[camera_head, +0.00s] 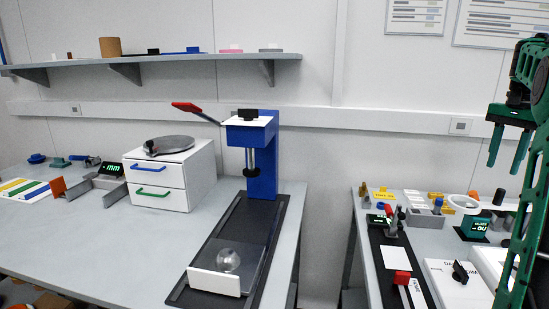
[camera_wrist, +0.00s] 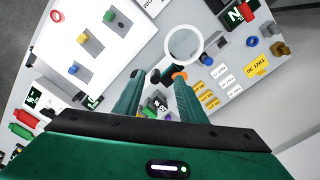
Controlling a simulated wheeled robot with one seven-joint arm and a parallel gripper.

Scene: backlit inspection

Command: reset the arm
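My gripper (camera_head: 506,158) hangs high at the right of the head view, with its two green fingers pointing down. The fingers are apart and nothing shows between them. It is above the right-hand bench (camera_head: 430,240) and clear of the things on it. In the wrist view my gripper (camera_wrist: 166,84) also shows with its fingers apart, over small parts lying well beyond the tips. My green arm comes down the right edge of the head view and hides part of that bench.
A blue press (camera_head: 262,165) with a red-handled lever stands on the left bench (camera_head: 75,245), beside a white drawer unit (camera_head: 172,175). A shelf (camera_head: 150,58) runs along the wall. The right bench holds a white ring (camera_head: 464,202), a dark display (camera_head: 475,229) and several small parts.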

